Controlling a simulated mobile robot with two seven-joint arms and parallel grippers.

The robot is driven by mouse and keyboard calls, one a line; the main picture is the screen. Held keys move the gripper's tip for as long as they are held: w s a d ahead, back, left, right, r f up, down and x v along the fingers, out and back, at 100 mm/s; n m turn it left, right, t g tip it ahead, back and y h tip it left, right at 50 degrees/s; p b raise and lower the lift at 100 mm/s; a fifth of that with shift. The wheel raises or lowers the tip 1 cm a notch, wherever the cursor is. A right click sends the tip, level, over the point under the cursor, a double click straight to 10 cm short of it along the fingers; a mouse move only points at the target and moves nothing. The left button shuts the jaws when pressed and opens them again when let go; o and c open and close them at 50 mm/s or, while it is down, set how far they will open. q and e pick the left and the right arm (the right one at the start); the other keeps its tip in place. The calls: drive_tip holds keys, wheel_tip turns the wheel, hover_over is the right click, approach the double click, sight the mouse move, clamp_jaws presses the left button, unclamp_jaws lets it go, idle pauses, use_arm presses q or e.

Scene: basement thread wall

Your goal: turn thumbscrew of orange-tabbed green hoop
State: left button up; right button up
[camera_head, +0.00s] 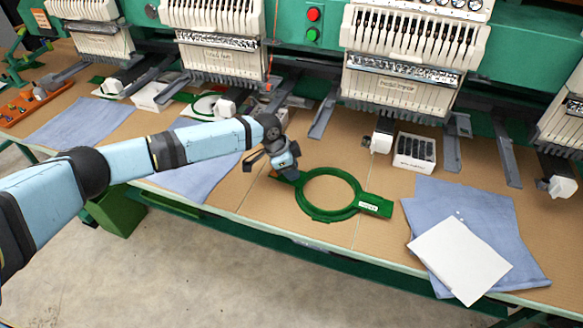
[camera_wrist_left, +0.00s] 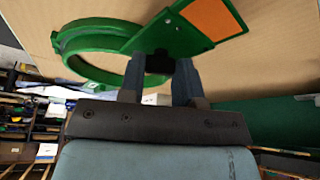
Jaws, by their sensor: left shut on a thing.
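The green hoop (camera_head: 322,215) lies flat on the brown tabletop, with a white-labelled green tab (camera_head: 374,206) on its right. In the left wrist view the hoop (camera_wrist_left: 85,72) shows its green bracket with an orange tab (camera_wrist_left: 209,18). My left gripper (camera_head: 277,170) is at the hoop's upper left side, reaching in from the left. In the left wrist view its two fingers (camera_wrist_left: 160,65) are closed around a small dark part at the bracket, which I take for the thumbscrew. My right gripper is not in view.
Embroidery machine heads (camera_head: 405,60) stand along the back, with grey arms reaching over the table. A blue cloth with white paper (camera_head: 460,258) lies to the right. A white box (camera_head: 414,152) sits behind the hoop. The table's green front edge runs below.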

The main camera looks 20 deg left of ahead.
use_arm(q)
drive_tip(key=m+g+b, duration=0.1)
drive_tip(key=m, duration=0.3)
drive_tip(key=shift+w+g, duration=0.1)
drive_tip(key=shift+g, duration=0.2)
drive_tip(key=shift+m, duration=0.4)
idle(0.8)
idle(0.4)
drive_tip(key=o, duration=0.9)
drive_tip(key=shift+o, duration=0.2)
drive_tip(key=v, duration=1.3)
drive_tip(key=shift+w+a+r, duration=0.2)
drive_tip(key=shift+a+r, duration=0.1)
drive_tip(key=shift+a, duration=0.05)
